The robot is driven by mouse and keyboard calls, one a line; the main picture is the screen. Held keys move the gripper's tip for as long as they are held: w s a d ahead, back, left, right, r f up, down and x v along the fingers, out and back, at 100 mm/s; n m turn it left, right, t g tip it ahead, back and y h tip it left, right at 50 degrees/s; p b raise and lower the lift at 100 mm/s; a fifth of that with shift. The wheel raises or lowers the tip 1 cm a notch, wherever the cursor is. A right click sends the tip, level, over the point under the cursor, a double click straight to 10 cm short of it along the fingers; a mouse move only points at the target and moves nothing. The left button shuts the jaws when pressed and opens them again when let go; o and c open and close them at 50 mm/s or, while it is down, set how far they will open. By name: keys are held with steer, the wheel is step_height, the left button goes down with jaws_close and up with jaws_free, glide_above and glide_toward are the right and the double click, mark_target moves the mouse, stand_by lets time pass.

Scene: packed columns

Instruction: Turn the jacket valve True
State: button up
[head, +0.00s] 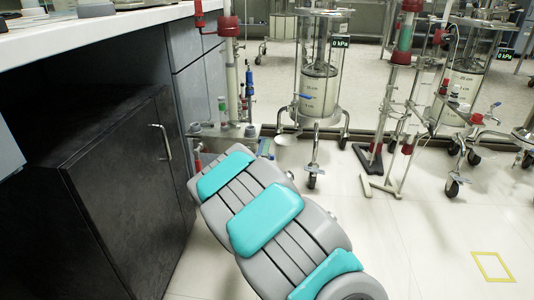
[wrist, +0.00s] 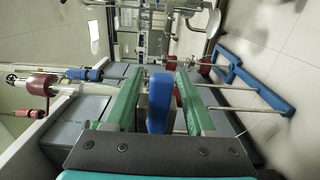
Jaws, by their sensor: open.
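In the wrist view my gripper (wrist: 159,70) is open, with its two green fingers pointing away from the camera. A blue bar-shaped handle (wrist: 159,100) lies between the fingers, with a narrow gap visible on each side. It looks like a valve lever, but I cannot tell for sure that it is the jacket valve. In the head view my grey and teal arm reaches toward a small stand beside the cabinet, and my gripper is hidden. A bit of blue (head: 265,148) shows at that stand's right end.
A black cabinet (head: 125,190) and white bench (head: 95,38) stand at left. Wheeled glass columns (head: 322,75) stand behind. A red-and-green column (head: 404,45) on a dark foot is to the right. The floor (head: 430,240) at lower right is clear, with a yellow square (head: 492,266).

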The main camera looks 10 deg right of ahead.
jaws_close()
stand_by(0.3)
stand_by(1.1)
